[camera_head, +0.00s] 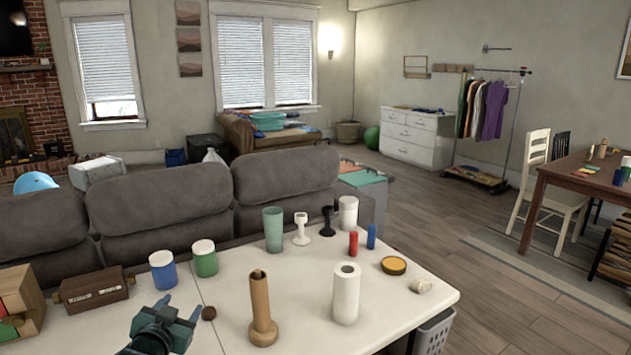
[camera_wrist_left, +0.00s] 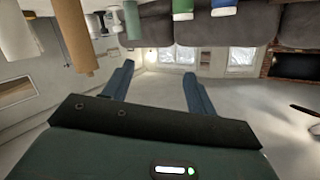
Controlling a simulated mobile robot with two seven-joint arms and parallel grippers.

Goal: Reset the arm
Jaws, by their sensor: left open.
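My left gripper (camera_head: 181,306) is low at the left of the head view, over the near part of the white table (camera_head: 225,292). Its two blue fingers stand apart with nothing between them. The open fingers also show in the left wrist view (camera_wrist_left: 158,72), where the scene appears upside down. My right gripper is in neither view.
A brown roll on a stand (camera_head: 261,310), a white paper roll (camera_head: 346,295), a teal cup (camera_head: 273,230), and blue (camera_head: 163,270) and green (camera_head: 204,259) canisters stand on the table. A brown box (camera_head: 95,290) is at left. A grey sofa (camera_head: 160,200) backs the table.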

